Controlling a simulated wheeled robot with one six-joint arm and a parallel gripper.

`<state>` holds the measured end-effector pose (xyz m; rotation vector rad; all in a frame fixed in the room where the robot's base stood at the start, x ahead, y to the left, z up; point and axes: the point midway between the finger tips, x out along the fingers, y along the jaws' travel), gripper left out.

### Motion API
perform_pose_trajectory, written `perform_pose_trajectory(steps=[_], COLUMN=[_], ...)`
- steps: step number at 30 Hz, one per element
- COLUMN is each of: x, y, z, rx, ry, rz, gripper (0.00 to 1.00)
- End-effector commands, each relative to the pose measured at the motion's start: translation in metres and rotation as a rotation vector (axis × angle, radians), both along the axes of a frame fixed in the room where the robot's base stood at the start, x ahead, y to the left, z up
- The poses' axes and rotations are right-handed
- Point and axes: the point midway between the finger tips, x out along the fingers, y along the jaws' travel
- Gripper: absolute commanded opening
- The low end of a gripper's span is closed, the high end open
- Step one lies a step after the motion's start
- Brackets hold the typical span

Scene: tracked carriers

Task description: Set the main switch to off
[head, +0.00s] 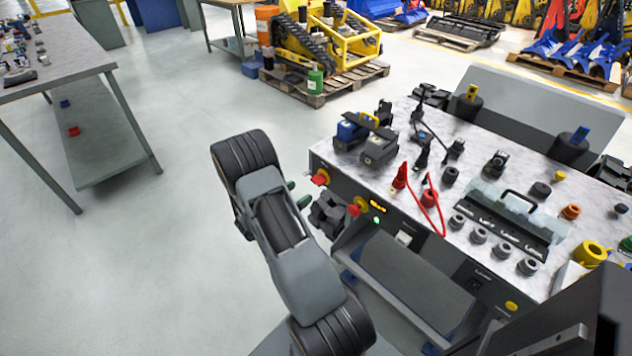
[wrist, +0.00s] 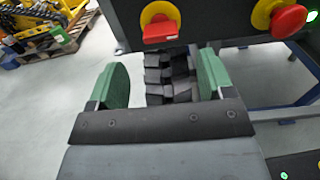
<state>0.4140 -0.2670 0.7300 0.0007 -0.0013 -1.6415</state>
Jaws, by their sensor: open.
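The likely main switch is a red handle on a round yellow plate (head: 320,178), on the left end of the bench's dark front panel. In the wrist view the red handle (wrist: 160,32) lies roughly crosswise at the top. I cannot read its on/off markings. My gripper (head: 298,194) has green fingertips and is just in front of the panel, left of and slightly below the switch. In the wrist view my gripper (wrist: 162,62) is open and empty, its fingers apart below the handle. The fingers do not visibly touch the handle.
A red mushroom button on a yellow base (wrist: 288,18) sits right of the switch. A lit green lamp (head: 376,220) is beside it. The bench top (head: 330,150) holds batteries, plugs and connectors. Open floor (head: 200,240) lies to the left, before another table (head: 75,72).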

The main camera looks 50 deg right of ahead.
Motion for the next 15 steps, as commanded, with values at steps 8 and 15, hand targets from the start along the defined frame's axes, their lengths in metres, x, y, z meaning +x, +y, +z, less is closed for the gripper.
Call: perform_pose_trajectory(steps=[8,15], x=[-0.004,-0.005], y=[-0.05,-0.074], z=[0.0,0.0], rx=[0.001,0.002], ry=[0.0,-0.001], rz=[-0.004,-0.002], gripper=[0.74,0.74])
